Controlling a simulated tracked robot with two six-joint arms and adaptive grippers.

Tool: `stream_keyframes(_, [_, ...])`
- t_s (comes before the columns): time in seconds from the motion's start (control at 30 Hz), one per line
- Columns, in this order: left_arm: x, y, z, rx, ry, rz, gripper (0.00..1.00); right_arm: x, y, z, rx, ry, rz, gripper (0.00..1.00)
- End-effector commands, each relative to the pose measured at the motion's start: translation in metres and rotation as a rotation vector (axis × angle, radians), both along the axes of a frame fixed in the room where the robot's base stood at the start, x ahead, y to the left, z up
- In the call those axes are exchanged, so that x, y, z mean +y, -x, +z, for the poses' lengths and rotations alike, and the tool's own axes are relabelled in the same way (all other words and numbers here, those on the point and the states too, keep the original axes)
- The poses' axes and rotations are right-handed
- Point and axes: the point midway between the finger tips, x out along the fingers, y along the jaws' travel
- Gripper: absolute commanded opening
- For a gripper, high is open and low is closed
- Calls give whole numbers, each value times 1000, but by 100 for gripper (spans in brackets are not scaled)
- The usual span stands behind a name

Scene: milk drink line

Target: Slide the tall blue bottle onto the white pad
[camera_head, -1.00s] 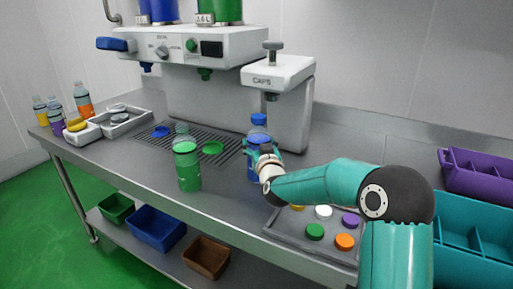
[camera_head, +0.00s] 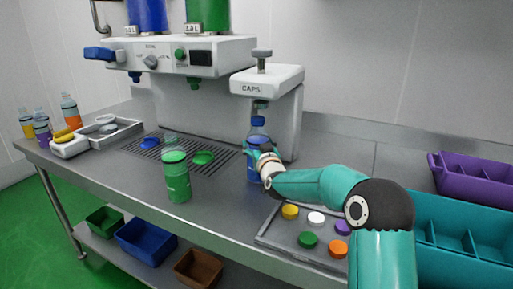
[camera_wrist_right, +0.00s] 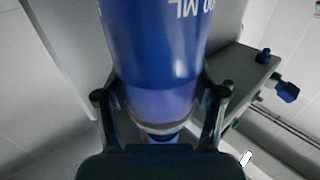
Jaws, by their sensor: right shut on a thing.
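The tall blue bottle (camera_head: 256,134) stands upright on the steel bench, below the nozzle of the CAPS machine (camera_head: 262,88). My right gripper (camera_head: 258,154) is shut around its body. In the right wrist view the blue body (camera_wrist_right: 160,50) sits between the two fingers of the right gripper (camera_wrist_right: 160,110), with white lettering near the top. Whether the bottle's base touches the bench is hard to tell. I cannot make out the white pad; the bottle, arm or machine may hide it. My left gripper is not in view.
A green bottle (camera_head: 177,180) stands to the left, by the drip grate (camera_head: 170,156). A grey tray (camera_head: 273,234) with coloured caps lies at the bench front, right of the blue bottle. Teal (camera_head: 450,240) and purple (camera_head: 474,180) bins stand at the right.

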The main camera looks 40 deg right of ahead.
Motion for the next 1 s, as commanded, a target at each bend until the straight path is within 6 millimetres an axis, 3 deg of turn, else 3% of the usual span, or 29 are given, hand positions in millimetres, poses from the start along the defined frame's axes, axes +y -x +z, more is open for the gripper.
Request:
stream_keyframes(0.5, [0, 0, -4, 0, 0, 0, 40, -19, -6, 2, -5, 4, -2, 7])
stream_keyframes(1.0, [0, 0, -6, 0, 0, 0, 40, -20, -7, 2, -5, 3, -1, 7])
